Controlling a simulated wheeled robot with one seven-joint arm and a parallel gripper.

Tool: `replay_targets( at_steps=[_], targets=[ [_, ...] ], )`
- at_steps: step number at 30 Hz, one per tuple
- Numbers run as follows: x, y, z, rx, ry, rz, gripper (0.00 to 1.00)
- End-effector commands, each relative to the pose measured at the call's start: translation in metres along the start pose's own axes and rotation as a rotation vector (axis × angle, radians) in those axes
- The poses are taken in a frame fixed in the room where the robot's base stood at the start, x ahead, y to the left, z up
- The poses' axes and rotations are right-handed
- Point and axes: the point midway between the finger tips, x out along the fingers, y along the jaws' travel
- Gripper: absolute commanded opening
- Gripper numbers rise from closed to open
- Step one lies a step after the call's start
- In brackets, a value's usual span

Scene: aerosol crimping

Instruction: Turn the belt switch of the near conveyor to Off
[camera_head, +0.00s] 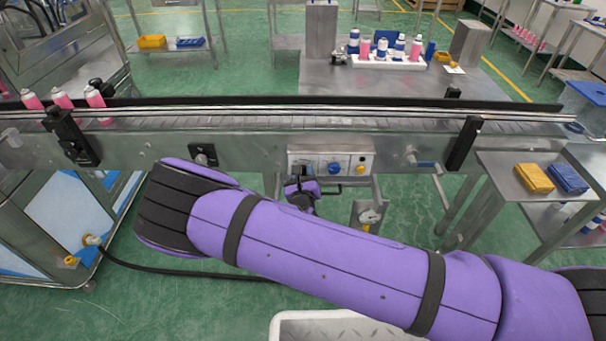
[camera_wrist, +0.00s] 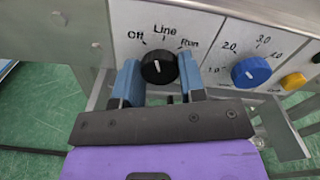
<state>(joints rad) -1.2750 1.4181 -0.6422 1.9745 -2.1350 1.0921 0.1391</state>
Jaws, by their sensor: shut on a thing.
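The belt switch is a black round knob (camera_wrist: 158,67) on the near conveyor's grey control panel (camera_head: 356,158). In the wrist view, "Off" is printed at its upper left, "Line" above it and "Run" at its upper right. Its small white pointer mark looks roughly upright, between Off and Run; the exact angle is hard to tell. My gripper (camera_wrist: 160,83) has its two blue fingers on either side of the knob, shut on it. In the head view my gripper (camera_head: 301,183) is at the panel's left part, and I cannot make out the switch there.
A blue dial (camera_wrist: 251,72) and a yellow button (camera_wrist: 293,81) sit right of the switch. The conveyor (camera_head: 240,150) runs across the head view, with several pink cans (camera_head: 62,99) at its left. A side table (camera_head: 500,180) holds yellow and blue boxes. A white bin (camera_head: 290,325) stands low in front.

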Motion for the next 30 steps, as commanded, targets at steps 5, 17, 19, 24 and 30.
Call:
replay_targets(
  at_steps=[5,17,19,24,30],
  targets=[
    [-0.0004,0.0006,-0.0002,-0.160,0.000,0.001,0.14],
    [-0.0005,0.0008,-0.0002,-0.442,0.000,0.001,0.14],
    [-0.0005,0.0008,-0.0002,-0.473,0.000,0.001,0.14],
    [-0.0005,0.0009,-0.0002,-0.524,0.000,0.001,0.14],
    [-0.0005,0.0009,-0.0003,-0.548,0.000,0.002,0.14]
  ],
)
